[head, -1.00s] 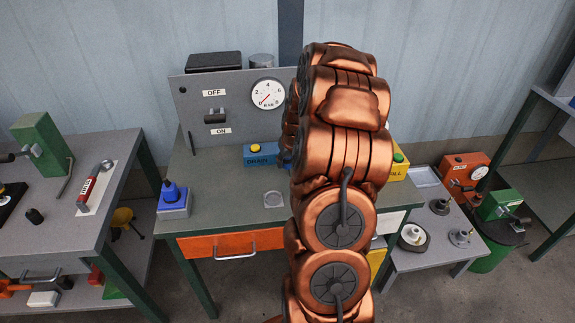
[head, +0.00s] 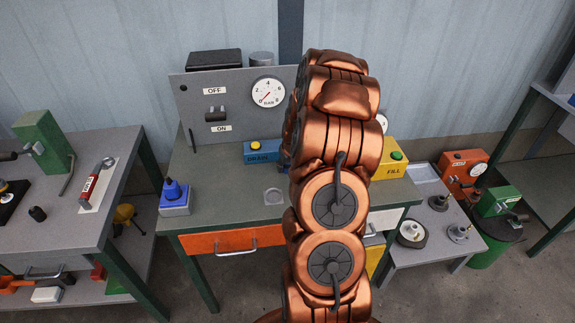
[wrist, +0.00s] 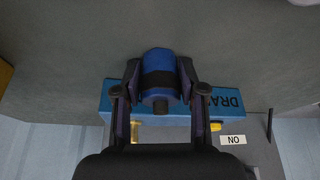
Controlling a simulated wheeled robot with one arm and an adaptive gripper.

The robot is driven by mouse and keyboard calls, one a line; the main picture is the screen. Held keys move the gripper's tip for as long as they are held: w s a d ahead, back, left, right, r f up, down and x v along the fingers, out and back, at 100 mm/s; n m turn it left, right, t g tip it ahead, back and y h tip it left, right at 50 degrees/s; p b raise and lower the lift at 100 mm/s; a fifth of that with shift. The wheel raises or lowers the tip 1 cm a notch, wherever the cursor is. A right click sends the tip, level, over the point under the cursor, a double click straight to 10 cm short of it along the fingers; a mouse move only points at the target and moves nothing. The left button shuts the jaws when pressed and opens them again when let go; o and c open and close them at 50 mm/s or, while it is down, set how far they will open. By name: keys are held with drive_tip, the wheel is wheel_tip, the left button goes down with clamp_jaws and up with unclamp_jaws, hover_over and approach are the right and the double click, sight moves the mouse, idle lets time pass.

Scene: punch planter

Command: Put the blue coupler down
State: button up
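The blue coupler (wrist: 159,72), a blue cylinder with a dark band, is between the two fingers of my gripper (wrist: 159,85) in the wrist view. The fingers press on it from both sides. The bench top lies behind it, and I cannot tell the gap between them.
The blue DRAIN box (head: 262,152) with a yellow button stands close by; it also shows in the wrist view (wrist: 225,103).

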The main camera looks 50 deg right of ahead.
drive_tip(key=o, duration=0.5)
drive_tip(key=shift+c, duration=0.2)
drive_tip(key=shift+r, duration=0.15)
drive_tip(key=shift+s+r, duration=0.1)
drive_tip(key=shift+r, duration=0.3)
drive_tip(key=b+v, duration=0.2)
drive_tip(key=v, duration=0.9)
drive_tip(key=shift+b, duration=0.4)
